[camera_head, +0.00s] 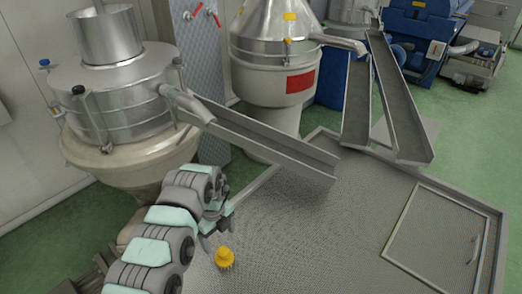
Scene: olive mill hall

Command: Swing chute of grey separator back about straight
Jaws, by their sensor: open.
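A steel separator (115,95) with a grey-beige base stands at the left. A long open chute (265,143) runs from its spout down to the right, slanted across the picture, its free end over the grated floor. A second steel separator (275,45) with a red label stands behind; its spout points right, towards two more chutes. I cannot tell for certain which separator counts as the grey one. My gripper (224,213) is open, below and left of the near chute's free end, apart from it. My wrist partly hides the gripper.
A yellow object, perhaps a brush (225,257), stands on the grated floor (330,235) close to my gripper. Two narrow chutes (402,105) slope down at the back right. A hatch with a handle (440,232) lies at the right. The middle grating is clear.

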